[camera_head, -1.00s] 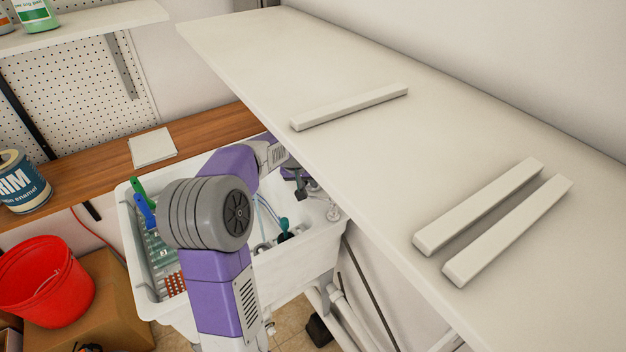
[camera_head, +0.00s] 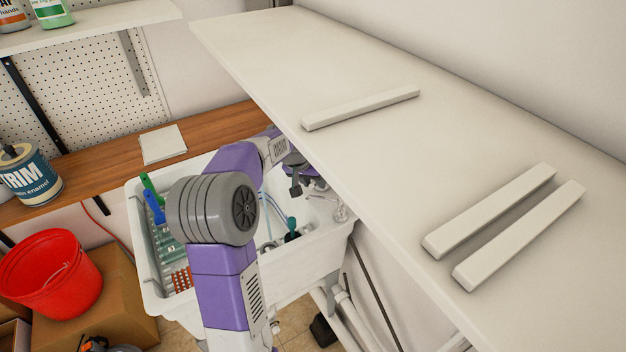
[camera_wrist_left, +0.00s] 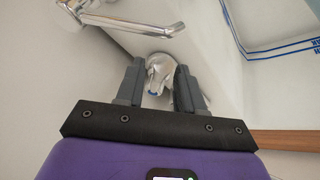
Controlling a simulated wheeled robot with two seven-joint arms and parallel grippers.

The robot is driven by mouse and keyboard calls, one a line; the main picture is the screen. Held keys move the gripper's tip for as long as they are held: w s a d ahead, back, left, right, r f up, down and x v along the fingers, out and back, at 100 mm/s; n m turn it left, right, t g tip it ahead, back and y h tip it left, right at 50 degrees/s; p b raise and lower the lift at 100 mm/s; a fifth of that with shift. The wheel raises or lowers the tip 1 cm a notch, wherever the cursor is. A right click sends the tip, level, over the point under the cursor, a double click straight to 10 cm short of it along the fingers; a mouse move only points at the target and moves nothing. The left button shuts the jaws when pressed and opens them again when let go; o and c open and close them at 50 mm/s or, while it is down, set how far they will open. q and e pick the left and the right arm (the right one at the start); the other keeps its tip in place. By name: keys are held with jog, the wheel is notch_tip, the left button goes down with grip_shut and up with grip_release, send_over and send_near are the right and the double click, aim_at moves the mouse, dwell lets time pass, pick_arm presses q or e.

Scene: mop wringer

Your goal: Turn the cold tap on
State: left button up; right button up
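The chrome cold tap handle (camera_wrist_left: 161,78), with a blue mark, shows in the left wrist view. My left gripper (camera_wrist_left: 161,92) is open, with its two grey fingers either side of the handle. I cannot tell whether either finger touches it. A chrome spout (camera_wrist_left: 125,20) is at the top left of that view. In the head view my left gripper (camera_head: 298,185) is over the far right part of the white sink (camera_head: 315,258), by the edge of the white shelf. Chrome tap parts (camera_head: 342,210) show just right of it; the handle is hidden there. My right gripper is not in view.
The white shelf (camera_head: 400,165), with several pale bars, overhangs the sink's right side. Brushes with green and blue handles (camera_head: 150,192) stand in the sink's left part. A red bucket (camera_head: 50,272) sits on a cardboard box (camera_head: 120,300) at the left.

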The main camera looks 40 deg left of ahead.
pick_arm(q)
jog(key=shift+s+r, duration=0.15)
jog(key=shift+r, duration=0.35)
jog(key=p+v, duration=0.1)
jog(key=v, duration=0.5)
jog(key=shift+s+r, duration=0.2)
jog(key=shift+r, duration=0.05)
jog(key=w+f+y+b, duration=0.1)
jog(key=f+b, duration=0.1)
jog(key=b, duration=0.2)
jog(key=w+f+m+g+y+b, duration=0.1)
jog(key=f+b, duration=0.1)
jog(key=b, duration=0.2)
jog(key=w+f+y+b, duration=0.1)
jog(key=f+b, duration=0.2)
jog(key=shift+w+d+m+b, duration=0.15)
jog(key=shift+d+m+b, duration=0.1)
jog(key=shift+m+b, duration=0.15)
